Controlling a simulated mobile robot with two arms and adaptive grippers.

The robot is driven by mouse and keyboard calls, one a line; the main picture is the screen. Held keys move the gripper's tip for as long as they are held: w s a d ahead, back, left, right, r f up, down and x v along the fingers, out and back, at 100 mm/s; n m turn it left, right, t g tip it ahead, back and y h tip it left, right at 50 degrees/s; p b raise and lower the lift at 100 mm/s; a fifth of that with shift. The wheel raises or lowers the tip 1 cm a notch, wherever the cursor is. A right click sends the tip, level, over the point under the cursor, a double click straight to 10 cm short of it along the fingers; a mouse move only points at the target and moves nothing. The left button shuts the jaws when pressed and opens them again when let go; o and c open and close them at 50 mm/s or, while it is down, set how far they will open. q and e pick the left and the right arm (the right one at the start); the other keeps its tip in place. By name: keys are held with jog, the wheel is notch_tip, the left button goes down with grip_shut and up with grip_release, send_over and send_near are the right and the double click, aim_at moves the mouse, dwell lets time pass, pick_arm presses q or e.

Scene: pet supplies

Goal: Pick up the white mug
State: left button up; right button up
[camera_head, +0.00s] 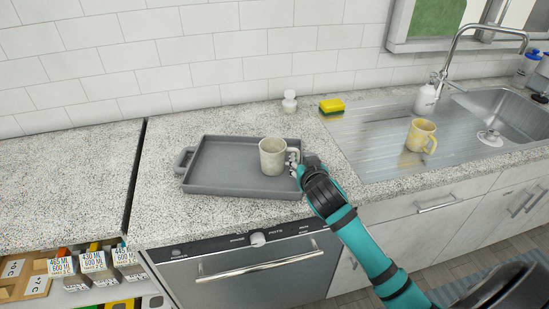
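The white mug (272,157) stands upright on the grey tray (215,180), on the tray's right side. Its handle is on the right, facing my gripper. My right gripper (296,165) is at the handle, coming in from the right. The fingers are small and partly covered by the wrist and the handle, so I cannot tell whether they are closed on it. My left gripper is not in view.
A yellow mug (421,136) stands on the metal drainboard (372,140) beside the sink (510,115). A yellow sponge (332,105), a small white object (290,101) and a white soap dispenser (426,98) stand toward the back. The counter left of the tray is clear.

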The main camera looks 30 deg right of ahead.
aim_at(299, 156)
jog(key=p+x, duration=0.1)
jog(key=x, duration=0.4)
jog(key=shift+d, duration=0.1)
jog(key=shift+s, duration=0.1)
grip_shut()
